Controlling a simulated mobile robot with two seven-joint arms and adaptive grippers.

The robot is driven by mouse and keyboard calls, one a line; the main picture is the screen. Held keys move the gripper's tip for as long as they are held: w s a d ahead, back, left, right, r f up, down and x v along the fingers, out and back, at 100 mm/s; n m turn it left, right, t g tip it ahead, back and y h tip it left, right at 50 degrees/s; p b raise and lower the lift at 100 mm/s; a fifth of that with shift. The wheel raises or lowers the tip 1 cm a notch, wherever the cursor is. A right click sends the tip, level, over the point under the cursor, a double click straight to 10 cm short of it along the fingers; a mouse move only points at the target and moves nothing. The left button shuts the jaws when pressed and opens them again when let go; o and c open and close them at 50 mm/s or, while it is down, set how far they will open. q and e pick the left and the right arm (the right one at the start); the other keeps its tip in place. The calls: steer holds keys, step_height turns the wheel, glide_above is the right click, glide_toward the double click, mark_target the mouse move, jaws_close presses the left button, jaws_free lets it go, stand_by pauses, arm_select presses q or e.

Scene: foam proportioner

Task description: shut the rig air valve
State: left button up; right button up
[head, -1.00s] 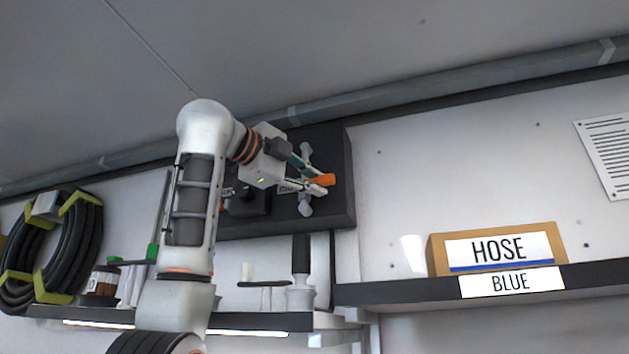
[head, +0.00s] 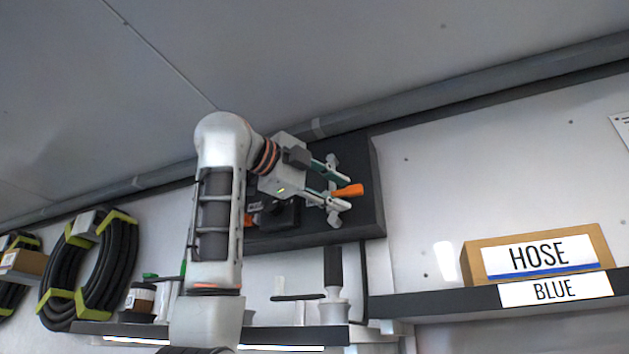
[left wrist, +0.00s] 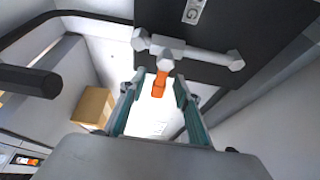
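The rig air valve has an orange handle (head: 347,190) and a grey pipe body (head: 333,165). It is mounted on a black panel (head: 365,200) high on the wall. In the left wrist view the orange handle (left wrist: 160,84) points toward my left gripper, below the grey pipe (left wrist: 190,50). My left gripper (head: 338,188) is at the valve, fingers apart, one on each side of the handle. The left wrist view shows gaps between the handle and both fingers of the gripper (left wrist: 157,92). My right gripper is in no view.
A dark shelf edge (head: 430,305) runs below on the right with a HOSE box (head: 535,253). Coiled black hoses (head: 90,262) hang at the left. A pipe (head: 480,103) runs along the top of the wall. A dark-handled tool (head: 334,270) stands below the panel.

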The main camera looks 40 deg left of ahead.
arm_select(q)
steer(key=s+a, duration=0.1)
steer(key=s, duration=0.9)
steer(key=shift+a, duration=0.3)
steer(key=shift+w, duration=0.1)
